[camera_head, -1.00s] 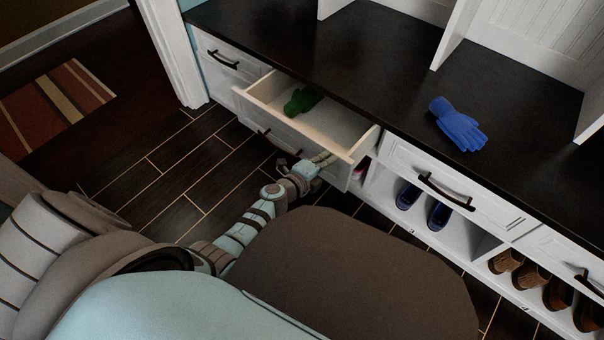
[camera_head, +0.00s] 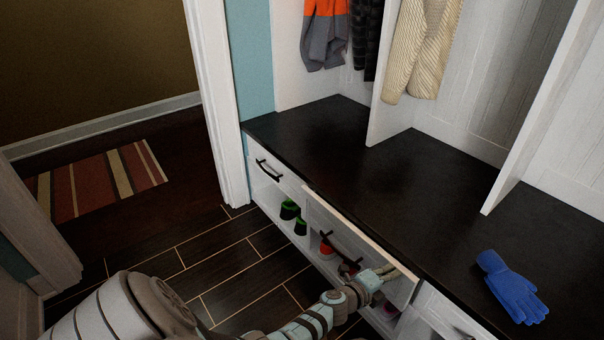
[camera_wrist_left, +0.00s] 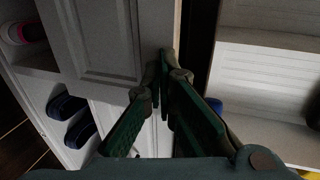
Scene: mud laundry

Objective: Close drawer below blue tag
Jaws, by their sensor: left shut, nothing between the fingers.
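The white drawer (camera_head: 350,232), with a dark handle, is pushed most of the way in under the dark bench top. Its pale top edge still stands slightly out from the bench, and its inside is hidden. My left gripper (camera_head: 388,272) is at the right end of the drawer front. In the left wrist view the gripper (camera_wrist_left: 165,60) is shut and empty, its fingertips by the side edge of the white panelled front (camera_wrist_left: 105,40). I cannot tell whether they touch. No blue tag can be made out. My right gripper is not in view.
A blue glove (camera_head: 512,288) lies on the dark bench top (camera_head: 340,165). A closed drawer (camera_head: 275,172) is further left, with green shoes (camera_head: 290,210) in the cubby below. Coats hang above the bench. The tiled floor to the left is clear, up to a striped rug (camera_head: 110,180).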

